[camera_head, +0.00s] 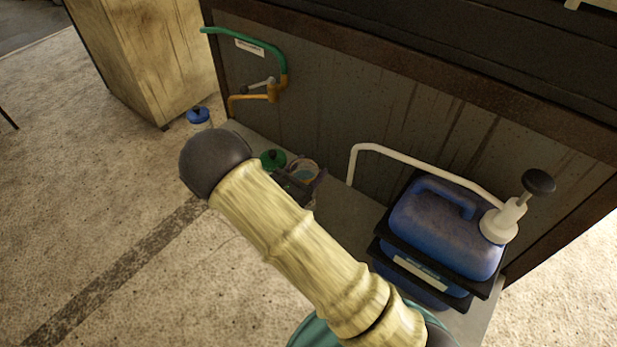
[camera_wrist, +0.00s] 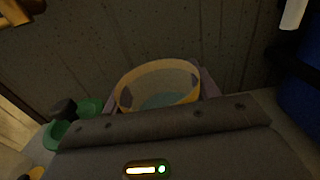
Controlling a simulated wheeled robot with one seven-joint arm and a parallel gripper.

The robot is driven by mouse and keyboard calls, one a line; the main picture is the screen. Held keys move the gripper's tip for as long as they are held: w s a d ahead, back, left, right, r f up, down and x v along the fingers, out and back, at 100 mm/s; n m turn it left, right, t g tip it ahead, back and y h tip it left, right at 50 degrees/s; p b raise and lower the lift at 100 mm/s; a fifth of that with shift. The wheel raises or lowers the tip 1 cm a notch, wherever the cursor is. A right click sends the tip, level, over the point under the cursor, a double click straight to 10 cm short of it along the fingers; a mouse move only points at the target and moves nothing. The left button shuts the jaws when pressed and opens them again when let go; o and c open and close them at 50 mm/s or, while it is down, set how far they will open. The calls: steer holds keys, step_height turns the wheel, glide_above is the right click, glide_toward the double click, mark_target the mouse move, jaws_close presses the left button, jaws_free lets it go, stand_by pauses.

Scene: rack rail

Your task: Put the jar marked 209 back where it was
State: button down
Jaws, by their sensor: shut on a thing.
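An open-topped, see-through jar (camera_head: 303,168) with a pale yellowish rim and some bluish content is between the fingers of my gripper (camera_head: 300,182). In the wrist view the jar (camera_wrist: 158,88) stands roughly upright in front of the gripper body, and my gripper (camera_wrist: 160,98) is shut on it. No number is readable on it. A green-lidded jar (camera_head: 272,159) stands just left of it; its green parts (camera_wrist: 88,107) show at left in the wrist view. My arm hides part of the ledge and the jar's lower side.
A blue canister (camera_head: 445,225) with a pump stands in a black holder at right. A blue-lidded jar (camera_head: 198,118) stands by a wooden cabinet (camera_head: 150,60). The left floor is mostly clear.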

mark_target(311, 175)
steer(key=shift+f, duration=1.7)
steer(key=shift+f, duration=0.2)
steer(key=shift+c, duration=2)
jaws_free()
steer(key=shift+r, duration=0.2)
steer(key=b+v, duration=0.1)
steer(key=v, duration=1.1)
steer(key=shift+b, duration=0.3)
